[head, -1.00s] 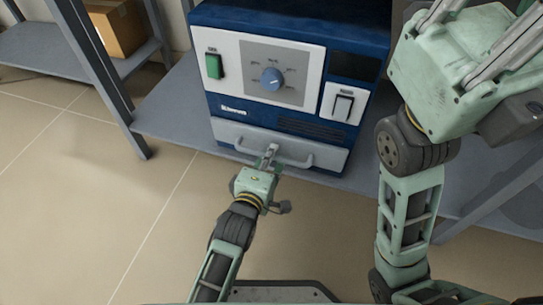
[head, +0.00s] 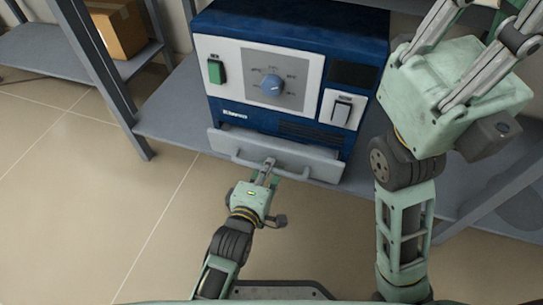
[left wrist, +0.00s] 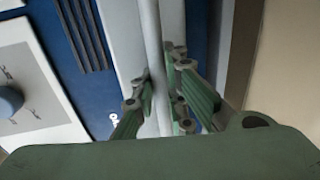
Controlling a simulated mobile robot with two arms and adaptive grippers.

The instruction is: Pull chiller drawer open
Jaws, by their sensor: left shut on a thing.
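The chiller is a blue box (head: 290,45) with a pale front panel, a green switch, a blue dial and a black rocker switch. Its grey drawer (head: 225,142) at the bottom stands out a little from the body. A bar handle (head: 236,158) runs along the drawer front. My left gripper (head: 268,170) is shut on the handle near its middle. In the left wrist view the handle bar (left wrist: 153,50) passes between the fingers (left wrist: 165,105). My right gripper (head: 480,50) is raised at the upper right, its fingers partly cut off by the frame edge, and touches nothing visible.
The chiller stands on a grey metal shelf (head: 170,115) with upright posts (head: 90,75). A cardboard box (head: 118,28) sits on another shelf at the upper left. The tiled floor (head: 90,200) in front is clear.

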